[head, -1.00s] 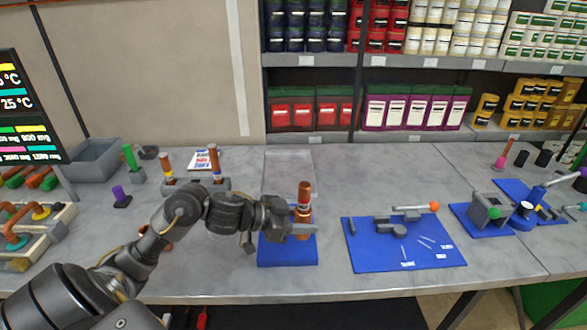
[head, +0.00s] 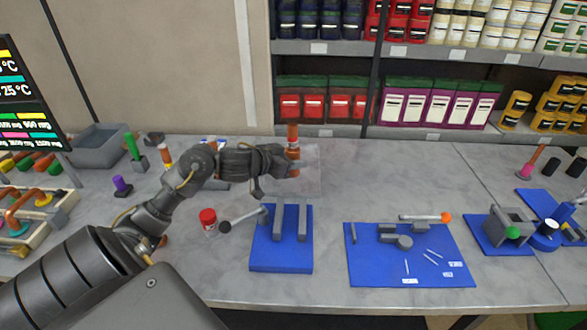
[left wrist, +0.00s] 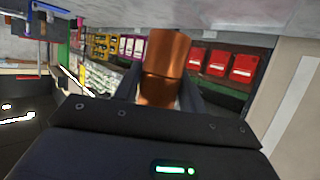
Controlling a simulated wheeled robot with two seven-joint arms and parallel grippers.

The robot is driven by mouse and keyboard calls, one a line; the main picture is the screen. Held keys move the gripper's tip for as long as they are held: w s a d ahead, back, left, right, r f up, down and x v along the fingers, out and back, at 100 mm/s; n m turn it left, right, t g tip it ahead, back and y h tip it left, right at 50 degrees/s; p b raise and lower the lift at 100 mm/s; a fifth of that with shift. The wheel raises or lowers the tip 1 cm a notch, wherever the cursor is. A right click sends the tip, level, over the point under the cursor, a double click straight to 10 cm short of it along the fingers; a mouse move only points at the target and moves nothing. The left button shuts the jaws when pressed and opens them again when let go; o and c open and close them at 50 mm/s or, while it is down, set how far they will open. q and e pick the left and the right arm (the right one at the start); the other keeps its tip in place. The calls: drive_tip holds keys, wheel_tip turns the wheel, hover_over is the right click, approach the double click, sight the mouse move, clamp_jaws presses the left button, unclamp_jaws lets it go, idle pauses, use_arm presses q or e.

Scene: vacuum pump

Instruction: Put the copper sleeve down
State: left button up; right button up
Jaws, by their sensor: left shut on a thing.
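The copper sleeve (head: 293,134) stands upright in my left gripper (head: 292,163). In the left wrist view the sleeve (left wrist: 166,52) fills the gap between the two dark fingers, which are shut on it. In the head view the gripper is over a pale, see-through plate (head: 309,182) on the grey table, behind the blue fixture. My right gripper is not in view.
The blue fixture (head: 266,258) with grey uprights and a lever stands in front. A red-lidded jar (head: 208,218) is left of it. A blue mat (head: 372,272) with small tools lies right. Table between plate and mat is clear.

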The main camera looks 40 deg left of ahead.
use_arm(q)
drive_tip(key=w+a+f, duration=0.2)
drive_tip(key=w, duration=0.1)
drive_tip(key=w+a+f, duration=0.2)
drive_tip(key=a+f, duration=0.1)
drive_tip(key=w+a+f, duration=0.2)
drive_tip(key=w+f, duration=0.1)
drive_tip(key=shift+w+a+f, duration=0.15)
drive_tip(key=shift+w+a, duration=0.1)
drive_tip(key=shift+w, duration=0.1)
drive_tip(key=shift+w+a+f, duration=0.2)
drive_tip(key=shift+a+f, duration=0.05)
drive_tip(key=shift+f, duration=0.2)
drive_tip(key=shift+f+p, duration=0.65)
drive_tip(key=shift+f, duration=0.8)
drive_tip(key=shift+f, duration=0.1)
drive_tip(key=o, duration=1.1)
drive_tip(key=shift+f, duration=0.1)
drive_tip(key=shift+c, duration=0.2)
